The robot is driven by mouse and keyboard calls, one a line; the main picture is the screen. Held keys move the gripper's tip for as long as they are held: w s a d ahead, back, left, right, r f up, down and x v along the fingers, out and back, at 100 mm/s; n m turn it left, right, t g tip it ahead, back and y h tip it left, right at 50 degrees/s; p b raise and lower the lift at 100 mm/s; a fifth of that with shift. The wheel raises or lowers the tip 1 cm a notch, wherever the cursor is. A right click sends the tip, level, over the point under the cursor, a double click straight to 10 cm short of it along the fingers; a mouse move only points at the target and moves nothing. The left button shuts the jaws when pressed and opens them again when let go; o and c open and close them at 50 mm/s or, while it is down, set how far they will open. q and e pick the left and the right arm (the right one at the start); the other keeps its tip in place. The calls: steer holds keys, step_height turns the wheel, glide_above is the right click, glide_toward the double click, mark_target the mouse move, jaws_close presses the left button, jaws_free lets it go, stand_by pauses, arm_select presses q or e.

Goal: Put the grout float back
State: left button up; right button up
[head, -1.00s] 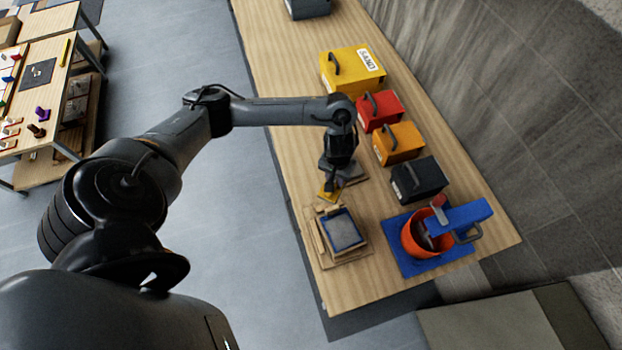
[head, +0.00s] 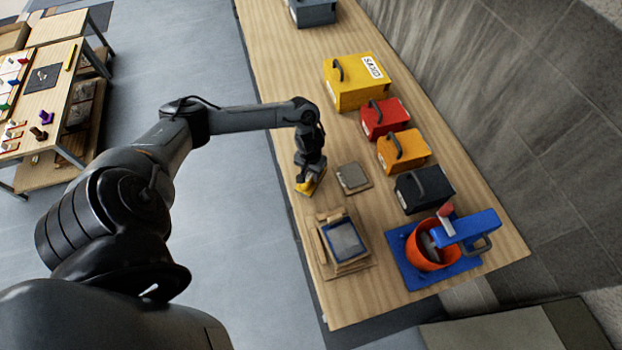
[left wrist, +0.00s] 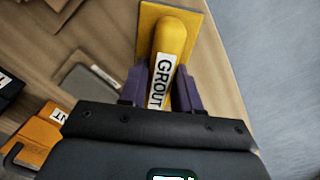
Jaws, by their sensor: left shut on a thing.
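The grout float is yellow with a white label reading GROUT (left wrist: 182,40). My left gripper (left wrist: 165,88) is shut on its handle in the left wrist view, with a purple finger on each side. In the head view the left gripper (head: 309,176) holds the float (head: 308,186) over the near left edge of the wooden bench (head: 275,60). Whether the float touches the bench is hard to tell. A wooden tray with a blue-rimmed grey panel (head: 343,239) stands just below it in the picture. My right gripper is not seen.
A small square tile on a board (head: 352,177) lies right of the float. Yellow (head: 352,92), red (head: 385,118), orange (head: 402,150) and black (head: 425,187) handled boxes line the bench's back. An orange bucket (head: 424,258) stands on a blue mat. A side table (head: 50,90) is at far left.

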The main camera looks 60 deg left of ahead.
mark_target(311, 179)
arm_select(q)
steer(key=shift+f, duration=2)
steer(key=o, duration=0.9)
steer(key=shift+f, duration=0.15)
steer(key=shift+o, duration=0.2)
